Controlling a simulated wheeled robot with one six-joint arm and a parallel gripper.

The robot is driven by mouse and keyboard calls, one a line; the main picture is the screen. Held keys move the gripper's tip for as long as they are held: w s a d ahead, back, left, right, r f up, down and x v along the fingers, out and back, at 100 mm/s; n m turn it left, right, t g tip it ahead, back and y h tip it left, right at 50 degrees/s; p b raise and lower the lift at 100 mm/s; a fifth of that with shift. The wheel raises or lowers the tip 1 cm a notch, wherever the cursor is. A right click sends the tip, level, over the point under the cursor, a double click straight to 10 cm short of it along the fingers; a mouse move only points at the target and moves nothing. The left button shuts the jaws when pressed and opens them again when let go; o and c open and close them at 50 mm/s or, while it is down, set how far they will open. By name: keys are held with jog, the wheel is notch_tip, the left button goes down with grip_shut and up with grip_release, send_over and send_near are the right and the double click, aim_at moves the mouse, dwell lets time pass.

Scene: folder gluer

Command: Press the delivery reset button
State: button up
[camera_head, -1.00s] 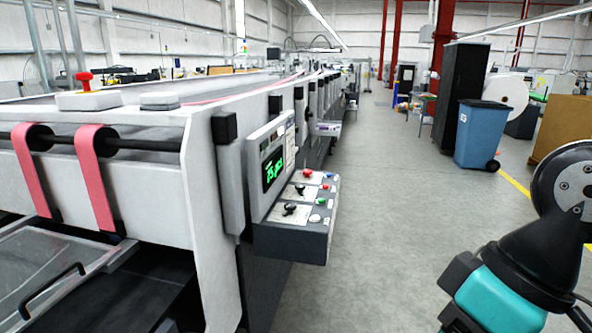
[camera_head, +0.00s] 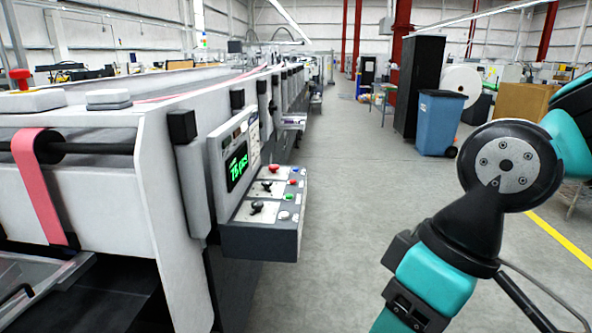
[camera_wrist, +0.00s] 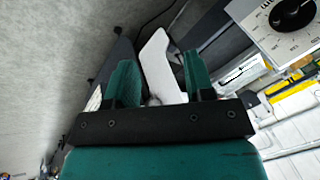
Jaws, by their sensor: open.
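The control panel (camera_head: 262,237) juts from the side of the long white machine, left of centre in the head view. On it are a red button (camera_head: 273,168), a green button (camera_head: 288,196), a smaller red button (camera_head: 293,182), a white button (camera_head: 284,215) and black knobs (camera_head: 257,207). The labels are too small to read, so I cannot tell which is the delivery reset. My gripper (camera_wrist: 162,78) shows in the wrist view with its two green fingers apart. A white shape (camera_wrist: 160,65) shows between and beyond them. The gripper is out of the head view.
A green-digit display (camera_head: 236,166) stands above the panel. A pink belt (camera_head: 40,190) runs over the machine's near end. A blue bin (camera_head: 438,122) and a black cabinet (camera_head: 418,85) stand across the aisle. The floor (camera_head: 345,210) between is clear. A dial (camera_wrist: 291,13) shows in the wrist view.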

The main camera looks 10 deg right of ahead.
grip_shut()
dwell(1.4)
